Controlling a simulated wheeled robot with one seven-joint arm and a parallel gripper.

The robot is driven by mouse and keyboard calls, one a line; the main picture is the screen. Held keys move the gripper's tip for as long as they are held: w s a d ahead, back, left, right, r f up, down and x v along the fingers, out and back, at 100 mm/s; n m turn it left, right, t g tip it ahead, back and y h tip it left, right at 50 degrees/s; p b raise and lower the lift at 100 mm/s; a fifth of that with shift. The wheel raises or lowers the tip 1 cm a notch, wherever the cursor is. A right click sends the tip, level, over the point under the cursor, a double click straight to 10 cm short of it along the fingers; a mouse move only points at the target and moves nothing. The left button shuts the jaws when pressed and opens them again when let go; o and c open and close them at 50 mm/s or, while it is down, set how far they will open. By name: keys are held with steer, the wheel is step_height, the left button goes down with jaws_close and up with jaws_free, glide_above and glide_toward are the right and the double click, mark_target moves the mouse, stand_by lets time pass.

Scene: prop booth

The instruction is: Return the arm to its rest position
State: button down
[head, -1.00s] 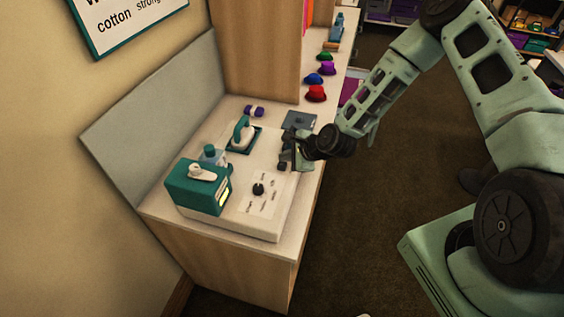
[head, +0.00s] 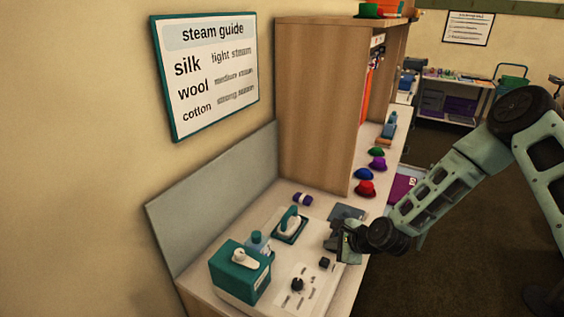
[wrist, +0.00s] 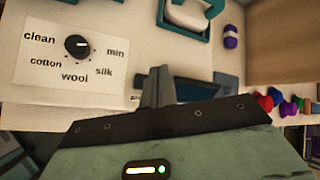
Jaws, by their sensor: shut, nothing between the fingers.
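My arm reaches in from the right in the head view. My gripper (head: 336,238) is over the right side of the white steam station (head: 262,294) on the counter. In the wrist view my gripper (wrist: 156,80) has its fingers together with nothing between them. A dial (wrist: 77,46) with labels clean, cotton, wool, silk and min shows left of the fingers, apart from them. In the head view the black dial (head: 297,284) is below and left of my gripper.
A teal water tank (head: 238,272), a bottle (head: 257,245) and an iron on its teal rest (head: 290,224) stand near my gripper. Small coloured hats (head: 365,188) line the counter behind. A wooden cabinet (head: 318,110) rises at the back. Open floor (head: 440,260) lies right.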

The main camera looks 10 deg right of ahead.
steer(key=s+a+r+n+g+h+b, duration=0.1)
steer(key=s+a+r+n+g+b, duration=0.6)
steer(key=s+n, duration=0.65)
steer(key=s+r+n+h+b, duration=0.2)
steer(key=s+r+n, duration=0.2)
steer(key=s+n, duration=0.3)
steer(key=s+r+n+h+b, duration=0.1)
steer(key=s+r+n, duration=0.4)
steer(key=s, duration=0.7)
steer(key=shift+n+h+b, duration=0.4)
steer(key=shift+n+b, duration=0.35)
steer(key=shift+n, duration=0.3)
